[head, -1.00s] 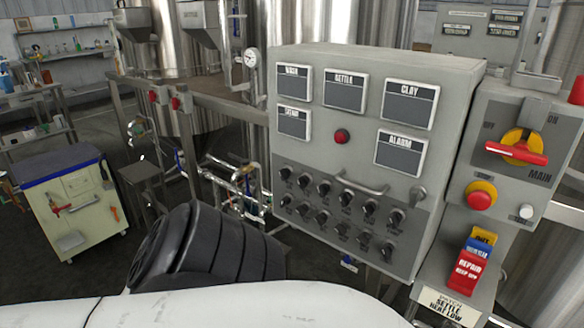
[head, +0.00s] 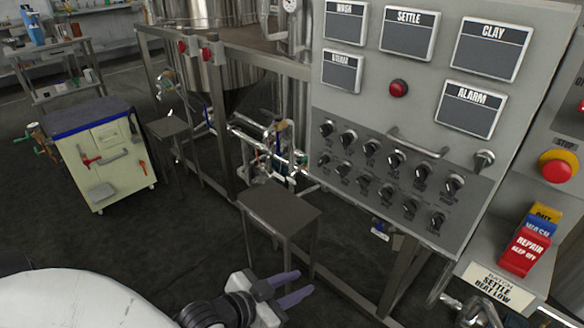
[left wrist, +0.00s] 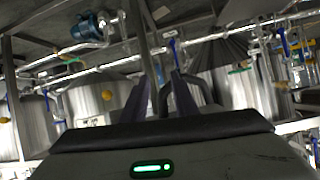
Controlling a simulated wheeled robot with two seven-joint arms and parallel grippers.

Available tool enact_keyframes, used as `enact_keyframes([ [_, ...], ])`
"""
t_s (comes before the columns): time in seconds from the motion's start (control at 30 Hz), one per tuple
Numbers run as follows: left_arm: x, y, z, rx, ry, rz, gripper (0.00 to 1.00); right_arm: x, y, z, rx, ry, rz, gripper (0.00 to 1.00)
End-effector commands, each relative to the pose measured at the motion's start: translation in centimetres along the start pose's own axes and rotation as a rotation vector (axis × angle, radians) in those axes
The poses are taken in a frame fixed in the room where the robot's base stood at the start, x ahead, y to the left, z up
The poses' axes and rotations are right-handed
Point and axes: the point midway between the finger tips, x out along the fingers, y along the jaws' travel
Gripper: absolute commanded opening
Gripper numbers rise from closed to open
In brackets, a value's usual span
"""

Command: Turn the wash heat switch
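A grey control panel (head: 290,115) fills the right of the head view. Its lower dark strip carries two rows of black rotary switches, such as one at the upper left (head: 326,128) and one at the lower right (head: 438,220). Their small labels are too blurred to read, so I cannot tell which is the wash heat switch. My left gripper (head: 291,289) is low in front of the panel, well below and left of the switches. Its two fingers are apart with nothing between them; they also show in the left wrist view (left wrist: 164,95). My right gripper is not in view.
A red stop button (head: 558,166) and stacked tags (head: 527,240) are at the right. A small metal stand (head: 282,215) and a tool cart (head: 103,165) stand left of the panel.

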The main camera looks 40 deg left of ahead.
Motion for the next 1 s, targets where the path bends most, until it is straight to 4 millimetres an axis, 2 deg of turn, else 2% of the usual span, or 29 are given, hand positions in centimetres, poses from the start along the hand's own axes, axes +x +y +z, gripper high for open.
enact_keyframes([
  [0.03, 0.7, -3.3, -2.9, 0.046, 0.100, -0.037, 0.27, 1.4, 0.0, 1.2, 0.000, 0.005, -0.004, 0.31],
  [0.1, 0.1, -6.8, -7.6, 0.102, 0.217, -0.079, 0.27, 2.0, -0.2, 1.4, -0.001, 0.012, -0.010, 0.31],
  [0.2, -1.6, -10.1, -13.3, 0.172, 0.354, -0.127, 0.27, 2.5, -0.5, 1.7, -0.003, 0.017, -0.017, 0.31],
  [0.3, -3.2, -11.6, -16.8, 0.214, 0.439, -0.153, 0.27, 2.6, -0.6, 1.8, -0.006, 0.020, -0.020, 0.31],
  [0.4, -3.6, -12.2, -18.5, 0.230, 0.471, -0.163, 0.27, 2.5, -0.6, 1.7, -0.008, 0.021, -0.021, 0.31],
  [0.47, -3.3, -12.3, -18.9, 0.230, 0.474, -0.164, 0.27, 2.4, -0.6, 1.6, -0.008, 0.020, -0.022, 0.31],
  [1.0, 4.0, -13.0, -22.4, 0.227, 0.468, -0.162, 0.27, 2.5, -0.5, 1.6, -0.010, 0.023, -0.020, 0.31],
])
